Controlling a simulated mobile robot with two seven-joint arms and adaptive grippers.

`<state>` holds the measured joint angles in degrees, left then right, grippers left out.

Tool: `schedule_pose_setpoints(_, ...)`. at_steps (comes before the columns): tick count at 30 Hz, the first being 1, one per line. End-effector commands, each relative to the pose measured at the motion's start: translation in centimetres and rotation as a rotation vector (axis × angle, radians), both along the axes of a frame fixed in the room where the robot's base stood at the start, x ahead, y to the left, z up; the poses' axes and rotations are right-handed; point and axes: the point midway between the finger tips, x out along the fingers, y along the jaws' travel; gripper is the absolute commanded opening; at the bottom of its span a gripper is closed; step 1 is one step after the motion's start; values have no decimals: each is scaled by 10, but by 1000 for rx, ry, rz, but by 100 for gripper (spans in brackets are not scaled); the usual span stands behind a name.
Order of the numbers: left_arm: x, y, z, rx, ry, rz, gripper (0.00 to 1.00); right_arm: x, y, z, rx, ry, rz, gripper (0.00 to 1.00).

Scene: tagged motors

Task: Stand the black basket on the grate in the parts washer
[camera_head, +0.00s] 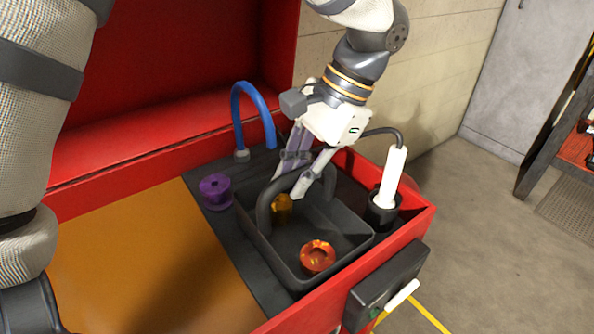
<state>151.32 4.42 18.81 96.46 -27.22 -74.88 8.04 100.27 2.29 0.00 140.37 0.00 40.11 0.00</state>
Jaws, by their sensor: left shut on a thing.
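The black basket (257,232) is at the right end of the red parts washer (420,222), over a dark grey ledge. Its arched handle (264,208) rises across it. My left gripper (300,184) comes down from the top and is shut on this handle. An orange ring-shaped part (318,257) and an amber part (282,208) lie in the basket. I cannot tell whether the basket's underside touches the ledge. A flat orange-brown area (150,265) fills the washer's left side; I make out no grate bars there. My right gripper is not in view.
A purple part (215,191) stands on the ledge just left of the basket. A blue curved spout (237,105) rises behind. A white-handled brush (393,175) stands in a black cup (382,210) on the right. The red lid (160,70) is raised. The orange-brown area looks clear.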

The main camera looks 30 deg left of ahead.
Motion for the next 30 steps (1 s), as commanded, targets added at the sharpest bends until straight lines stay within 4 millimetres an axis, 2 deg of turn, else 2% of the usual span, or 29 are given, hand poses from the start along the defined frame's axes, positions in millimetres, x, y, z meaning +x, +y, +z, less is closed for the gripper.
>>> schedule_pose_setpoints(7, 0, 0, 2, 1, -4, 0, 0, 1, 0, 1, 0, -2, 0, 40)
schedule_pose_setpoints(8, 0, 0, 2, 1, -4, 0, 18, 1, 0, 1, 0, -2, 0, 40)
schedule_pose_setpoints(11, 0, 0, 2, 0, -3, 0, 40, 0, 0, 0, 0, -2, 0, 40)
schedule_pose_setpoints(19, 0, 0, 0, -1, 0, 0, 40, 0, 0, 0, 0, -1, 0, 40)
schedule_pose_setpoints(22, 3, -2, 8, 0, -2, 0, 40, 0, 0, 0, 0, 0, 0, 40)
schedule_pose_setpoints(30, 23, -23, 71, 0, -8, 0, 40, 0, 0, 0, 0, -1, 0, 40)
